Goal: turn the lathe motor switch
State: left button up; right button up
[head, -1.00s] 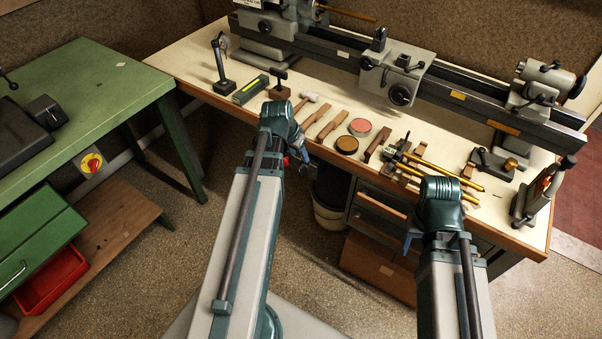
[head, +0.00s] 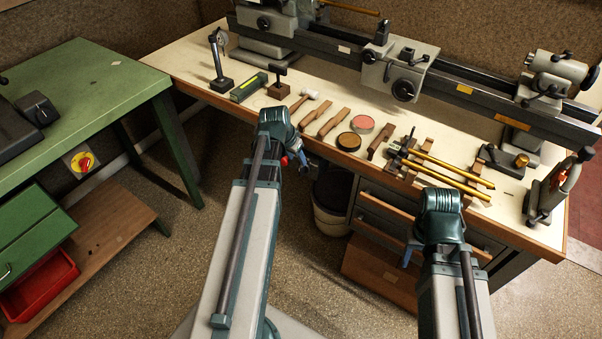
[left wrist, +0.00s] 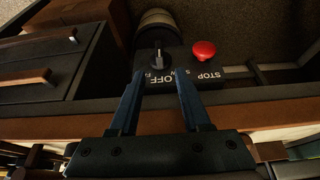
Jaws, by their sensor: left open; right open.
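The lathe motor switch shows in the left wrist view as a dark box with a rotary knob (left wrist: 158,56) beside the word OFF and a red STOP button (left wrist: 204,50). My left gripper (left wrist: 158,74) is open, its two blue fingers pointing at the knob with one tip on each side below it. I cannot tell whether they touch it.
The workbench (head: 190,62) carries the lathe (head: 340,48), a mallet (head: 312,95), tins, wooden tools and brass tubes (head: 450,175). A bin (head: 331,210) and drawers (head: 385,215) are below. A green table (head: 85,90) with a red-yellow switch (head: 83,161) stands left.

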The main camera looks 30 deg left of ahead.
aim_at(301, 166)
pick_arm(q)
jog(key=b+x, duration=0.6)
jog(key=x, duration=0.1)
jog(key=shift+w+f, duration=0.1)
jog(key=shift+f, duration=0.25)
jog(key=shift+r, duration=0.1)
grip_shut()
